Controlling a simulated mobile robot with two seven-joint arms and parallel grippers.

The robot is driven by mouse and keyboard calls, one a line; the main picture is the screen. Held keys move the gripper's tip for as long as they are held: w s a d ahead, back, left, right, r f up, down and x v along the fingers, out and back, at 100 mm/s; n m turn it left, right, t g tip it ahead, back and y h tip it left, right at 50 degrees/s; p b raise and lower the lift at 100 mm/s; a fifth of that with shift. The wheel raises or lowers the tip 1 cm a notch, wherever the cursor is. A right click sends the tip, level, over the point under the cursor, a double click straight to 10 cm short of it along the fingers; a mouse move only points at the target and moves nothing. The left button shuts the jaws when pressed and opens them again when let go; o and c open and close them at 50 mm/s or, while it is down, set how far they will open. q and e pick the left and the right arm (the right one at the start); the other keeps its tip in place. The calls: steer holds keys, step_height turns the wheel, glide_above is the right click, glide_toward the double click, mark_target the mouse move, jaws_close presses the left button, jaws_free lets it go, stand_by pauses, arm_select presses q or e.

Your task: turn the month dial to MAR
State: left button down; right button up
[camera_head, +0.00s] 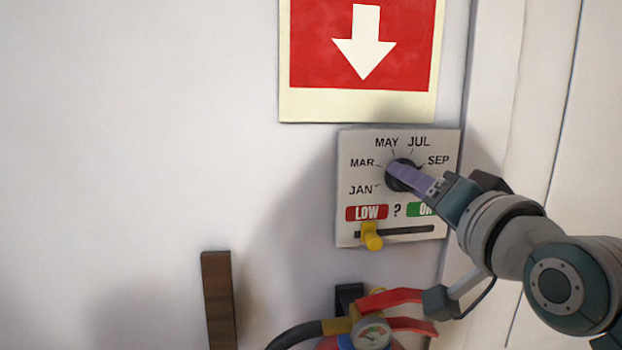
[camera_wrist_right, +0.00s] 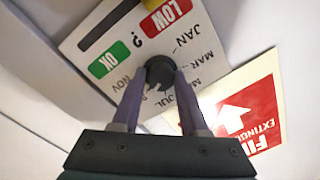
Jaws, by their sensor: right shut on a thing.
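The month dial is a round dark knob (camera_head: 400,184) on a white panel (camera_head: 347,146) on the wall. Labels JAN, MAR, MAY, JUL and SEP run around it from lower left to right. My right gripper (camera_head: 405,174) reaches in from the right and its purple fingers are shut on the knob. In the right wrist view, the fingers (camera_wrist_right: 160,82) hold the knob (camera_wrist_right: 160,66) from both sides, and NOV also shows. The fingers cover much of the dial, so I cannot tell which month it points to. My left gripper is not in view.
Below the dial, a yellow slider (camera_head: 371,237) sits under the red LOW label (camera_head: 367,212). A fire extinguisher with a gauge (camera_head: 371,333) and red handles (camera_head: 390,299) stands below the panel. A red arrow sign (camera_head: 315,50) hangs above. A brown strip (camera_head: 218,300) is at lower left.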

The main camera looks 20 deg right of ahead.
jaws_close()
steer(key=shift+n, duration=0.4)
steer(key=n+p, duration=0.2)
steer(key=n, duration=1)
steer(key=n+g+h+p, duration=0.1)
steer(key=n+p, duration=0.1)
steer(key=n, duration=1)
steer(key=shift+f+h+p, duration=0.1)
steer(key=shift+h+p, duration=0.2)
steer(key=shift+p, duration=0.05)
steer(key=shift+n, duration=0.4)
